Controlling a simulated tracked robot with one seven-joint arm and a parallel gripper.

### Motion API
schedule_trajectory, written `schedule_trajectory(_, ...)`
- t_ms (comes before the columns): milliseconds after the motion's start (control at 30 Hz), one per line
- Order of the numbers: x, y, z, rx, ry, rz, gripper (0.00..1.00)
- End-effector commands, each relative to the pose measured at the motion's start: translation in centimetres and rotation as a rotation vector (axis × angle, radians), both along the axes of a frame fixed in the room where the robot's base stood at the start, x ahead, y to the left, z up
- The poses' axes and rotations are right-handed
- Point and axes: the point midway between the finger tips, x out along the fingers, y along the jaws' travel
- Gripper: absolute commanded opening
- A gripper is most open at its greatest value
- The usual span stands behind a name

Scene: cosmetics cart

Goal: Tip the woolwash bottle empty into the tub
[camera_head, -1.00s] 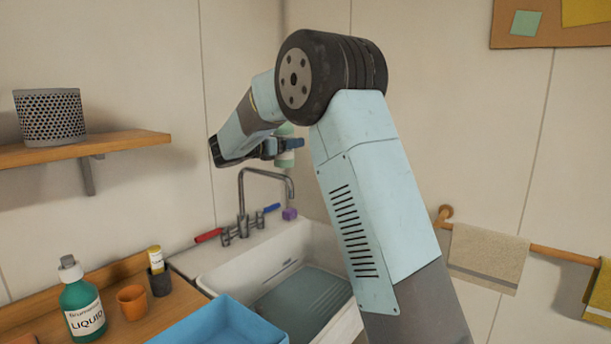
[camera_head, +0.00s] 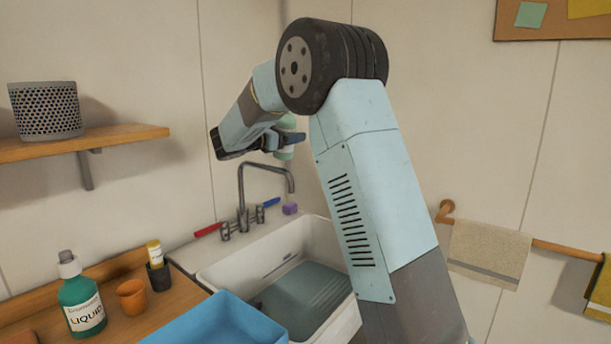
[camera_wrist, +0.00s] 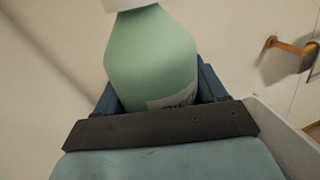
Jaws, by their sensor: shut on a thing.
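My gripper (camera_head: 280,143) is shut on a pale green bottle (camera_wrist: 150,55) with a white top. The bottle fills the middle of the wrist view, with a finger on each side of it; its label is mostly hidden behind the gripper. In the head view the bottle (camera_head: 287,153) shows only in part behind my arm, held above the sink. I cannot tell its tilt well. A blue tub (camera_head: 225,325) stands at the bottom of the head view, in front of the sink and well below my gripper.
A white sink (camera_head: 240,272) with a tap (camera_head: 241,190) lies below my gripper. On the wooden counter are a green liquid bottle (camera_head: 80,300), an orange cup (camera_head: 131,296) and a dark holder (camera_head: 159,277). A shelf (camera_head: 110,138) is on the left, a towel rail (camera_head: 570,245) on the right.

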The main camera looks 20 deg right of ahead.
Motion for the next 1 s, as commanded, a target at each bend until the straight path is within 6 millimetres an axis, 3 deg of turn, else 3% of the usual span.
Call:
schedule_trajectory(200,-0.3,-0.1,-0.9,0.051,-0.127,0.001,0.38)
schedule_trajectory(433,-0.7,-0.2,-0.1,0.104,-0.269,0.001,0.38)
schedule_trajectory(667,-1.3,-0.4,-0.8,0.157,-0.407,0.001,0.38)
schedule_trajectory(1000,-0.7,-0.2,-1.5,0.236,-0.614,0.002,0.38)
